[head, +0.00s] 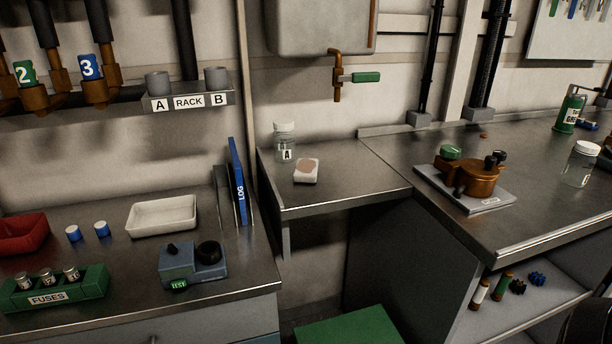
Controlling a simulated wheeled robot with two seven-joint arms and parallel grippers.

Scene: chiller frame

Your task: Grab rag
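A small white folded item with a brown patch on top (306,171) lies on the middle metal counter (345,185), in front of a clear jar marked A (285,143). It looks like the rag, though at this size I cannot be sure it is cloth. Nothing touches it. Neither of my grippers shows in the head view.
The left bench holds a white tray (161,216), a blue and grey tester (192,263), a green fuse holder (54,290) and a blue log binder (238,181). The right bench holds a copper-coloured pump (470,177) and a jar (580,164). A tap (338,78) hangs above the middle counter.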

